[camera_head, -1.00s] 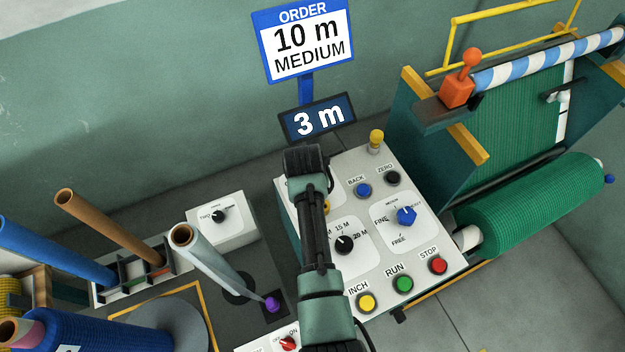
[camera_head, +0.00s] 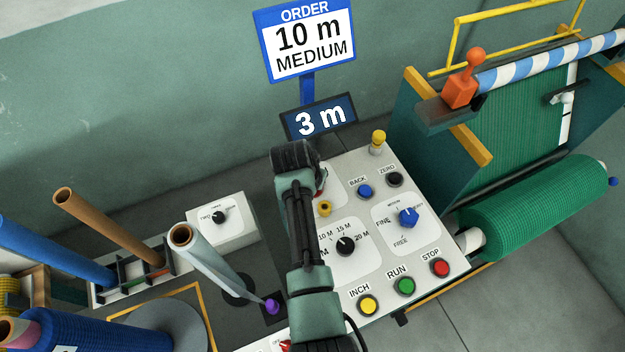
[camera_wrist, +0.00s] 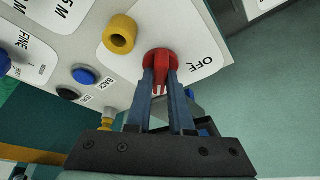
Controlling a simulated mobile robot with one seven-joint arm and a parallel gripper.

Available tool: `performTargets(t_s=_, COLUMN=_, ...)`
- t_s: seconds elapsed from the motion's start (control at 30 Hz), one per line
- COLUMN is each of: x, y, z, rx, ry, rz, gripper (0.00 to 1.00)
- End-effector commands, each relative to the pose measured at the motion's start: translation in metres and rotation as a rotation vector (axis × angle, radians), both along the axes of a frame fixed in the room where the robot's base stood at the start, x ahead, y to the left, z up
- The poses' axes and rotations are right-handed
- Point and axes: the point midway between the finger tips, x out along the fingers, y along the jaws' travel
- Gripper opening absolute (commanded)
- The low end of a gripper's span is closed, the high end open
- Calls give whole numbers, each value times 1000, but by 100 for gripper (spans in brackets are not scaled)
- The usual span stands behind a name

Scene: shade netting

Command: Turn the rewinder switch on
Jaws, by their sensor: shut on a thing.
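A red rotary switch knob (camera_wrist: 161,60) sits on a white plate of the control panel, with the label OFF beside it in the wrist view. My gripper (camera_wrist: 161,84) has its two blue-grey fingers closed on the knob, one on each side. In the head view my arm covers most of the switch, and only a sliver of red (camera_head: 321,184) shows at its right edge. The ON label and the knob's exact pointing are hidden or unclear. The control panel (camera_head: 377,280) stands at the middle of the head view.
A yellow ring-shaped part (camera_wrist: 120,33) sits close beside the knob. The blue BACK button (camera_head: 364,191), black ZERO button (camera_head: 395,179) and a black length dial (camera_head: 345,245) are nearby. Another red knob (camera_head: 286,345) shows at the bottom edge. A green netting roll (camera_head: 540,208) lies right.

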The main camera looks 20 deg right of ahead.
Motion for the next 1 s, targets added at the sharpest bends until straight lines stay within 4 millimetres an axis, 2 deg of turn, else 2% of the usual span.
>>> performTargets(t_s=0.03, x=0, y=0, z=0, rx=1, ry=-1, rz=-3, gripper=25)
performTargets(t_s=0.17, x=0, y=0, z=0, rx=1, ry=-1, rz=-2, gripper=49)
performTargets(t_s=0.2, x=0, y=0, z=0, rx=0, ry=0, rz=-1, gripper=50)
performTargets(t_s=0.47, x=0, y=0, z=0, rx=1, ry=-1, rz=0, gripper=50)
performTargets(t_s=0.67, x=-3, y=3, z=11, rx=0, ry=-1, rz=0, gripper=50)
performTargets(t_s=1.0, x=-17, y=18, z=60, rx=-1, ry=-5, rz=0, gripper=50)
